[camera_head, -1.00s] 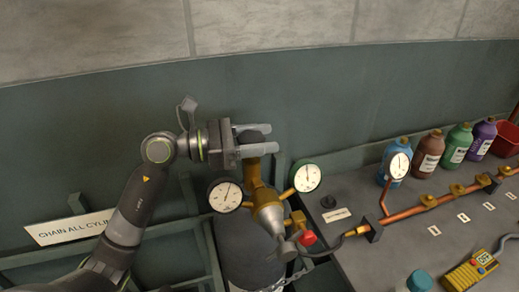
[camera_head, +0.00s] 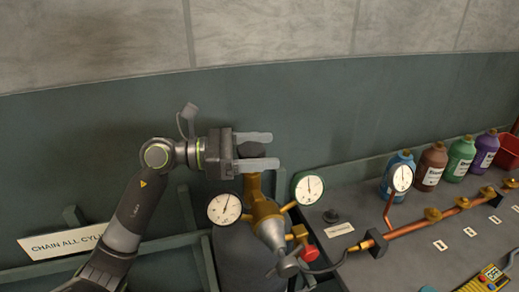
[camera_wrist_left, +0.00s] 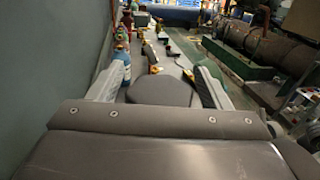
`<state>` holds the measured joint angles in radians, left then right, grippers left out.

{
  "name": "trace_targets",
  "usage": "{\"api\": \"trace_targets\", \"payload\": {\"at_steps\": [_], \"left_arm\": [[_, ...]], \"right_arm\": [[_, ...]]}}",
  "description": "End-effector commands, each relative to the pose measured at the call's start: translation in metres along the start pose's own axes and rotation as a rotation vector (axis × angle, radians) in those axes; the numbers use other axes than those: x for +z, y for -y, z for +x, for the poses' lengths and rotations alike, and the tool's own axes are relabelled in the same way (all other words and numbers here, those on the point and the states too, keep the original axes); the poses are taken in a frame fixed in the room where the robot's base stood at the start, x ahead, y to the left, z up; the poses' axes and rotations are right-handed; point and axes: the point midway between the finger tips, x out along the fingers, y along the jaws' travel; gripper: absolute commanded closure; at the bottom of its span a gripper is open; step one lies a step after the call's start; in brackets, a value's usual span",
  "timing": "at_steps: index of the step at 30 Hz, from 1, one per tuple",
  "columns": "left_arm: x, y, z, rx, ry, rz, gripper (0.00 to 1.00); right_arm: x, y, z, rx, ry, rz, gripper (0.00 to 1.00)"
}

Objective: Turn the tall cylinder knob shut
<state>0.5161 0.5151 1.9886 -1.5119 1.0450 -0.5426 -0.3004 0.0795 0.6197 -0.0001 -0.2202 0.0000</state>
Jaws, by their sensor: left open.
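The tall cylinder (camera_head: 240,255) stands behind the bench's left end, with a brass valve and regulator (camera_head: 267,222) on top. Its dark round knob (camera_head: 250,150) sits at the top of the valve, between the fingers of my left gripper (camera_head: 255,151). The gripper is open, one finger on each side of the knob; I cannot tell whether either finger touches it. In the left wrist view the knob (camera_wrist_left: 162,90) shows as a dark disc between the two fingers, partly hidden by the gripper body. My right gripper is not in view.
Two round gauges, left (camera_head: 225,209) and right (camera_head: 307,187), flank the regulator close below my gripper. A copper pipe (camera_head: 410,228) runs along the bench at right, with several bottles (camera_head: 431,165) behind. A sign (camera_head: 62,236) hangs at left. The wall behind is clear.

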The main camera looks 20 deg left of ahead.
Motion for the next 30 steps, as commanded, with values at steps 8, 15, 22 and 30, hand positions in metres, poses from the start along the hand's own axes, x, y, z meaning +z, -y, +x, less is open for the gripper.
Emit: {"api": "trace_targets", "payload": {"at_steps": [8, 15, 22, 30], "left_arm": [[-0.001, 0.000, -0.003, 0.001, -0.001, 0.001, 0.28], [-0.003, -0.001, -0.025, 0.003, -0.004, 0.002, 0.28], [-0.004, -0.001, -0.054, 0.003, -0.005, 0.001, 0.28], [-0.004, -0.001, -0.086, 0.003, -0.005, 0.000, 0.28]], "right_arm": [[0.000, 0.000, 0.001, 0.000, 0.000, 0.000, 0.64], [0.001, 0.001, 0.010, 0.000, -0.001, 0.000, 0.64], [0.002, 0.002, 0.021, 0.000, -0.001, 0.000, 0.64], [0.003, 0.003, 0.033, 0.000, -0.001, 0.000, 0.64]]}}
